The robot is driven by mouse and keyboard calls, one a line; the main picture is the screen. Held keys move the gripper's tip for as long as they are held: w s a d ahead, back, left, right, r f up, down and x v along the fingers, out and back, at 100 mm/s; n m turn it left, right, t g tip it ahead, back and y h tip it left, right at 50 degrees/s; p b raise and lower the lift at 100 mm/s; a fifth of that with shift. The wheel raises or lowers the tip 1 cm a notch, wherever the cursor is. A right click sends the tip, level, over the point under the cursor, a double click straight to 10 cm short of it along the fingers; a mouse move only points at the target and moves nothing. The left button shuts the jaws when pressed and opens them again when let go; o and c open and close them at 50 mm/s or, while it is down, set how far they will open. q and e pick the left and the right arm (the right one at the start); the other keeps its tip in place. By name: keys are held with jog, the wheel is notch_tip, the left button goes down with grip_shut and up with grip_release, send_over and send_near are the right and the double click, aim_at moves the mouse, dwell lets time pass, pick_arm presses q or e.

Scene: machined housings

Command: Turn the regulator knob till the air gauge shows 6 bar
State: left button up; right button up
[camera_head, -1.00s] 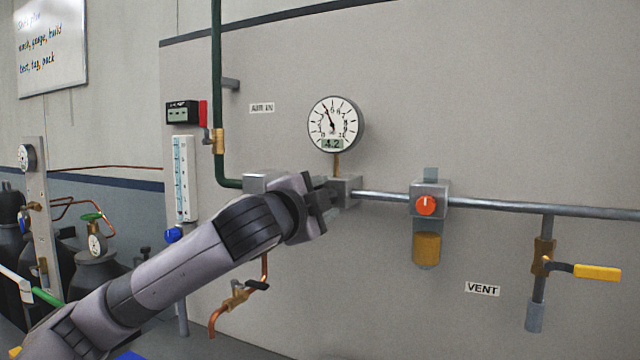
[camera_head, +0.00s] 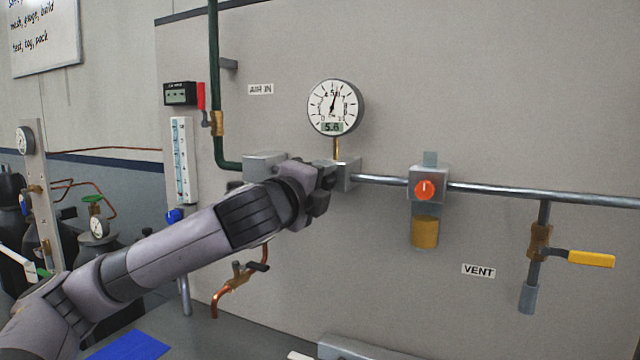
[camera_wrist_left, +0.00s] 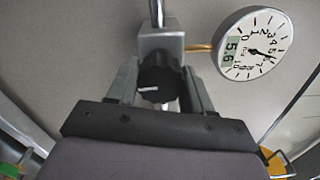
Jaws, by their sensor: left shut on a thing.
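The air gauge (camera_head: 335,107) is a round white dial above the pipe. Its digital window reads 5.6, and its needle points up and slightly right. It also shows at the upper right of the left wrist view (camera_wrist_left: 254,45). The black regulator knob (camera_wrist_left: 161,80) with a white mark sits on a grey block (camera_wrist_left: 160,38). My left gripper (camera_wrist_left: 163,88) is shut on the knob, one finger on each side. In the head view my left gripper (camera_head: 318,190) hides the knob. My right gripper is not in view.
An orange-red knob (camera_head: 425,189) on a second block with an amber bowl (camera_head: 425,232) is to the right. A yellow-handled vent valve (camera_head: 590,258) is farther right. A red-handled valve (camera_head: 201,97) is on the green pipe at left. The panel below the pipe is mostly clear.

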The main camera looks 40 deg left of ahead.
pick_arm(q)
jog(key=shift+d+f, duration=0.1)
dwell(0.3)
jog(key=o, duration=1)
jog(key=shift+s, duration=0.1)
jog(key=b+v, duration=0.2)
jog(key=v, duration=0.5)
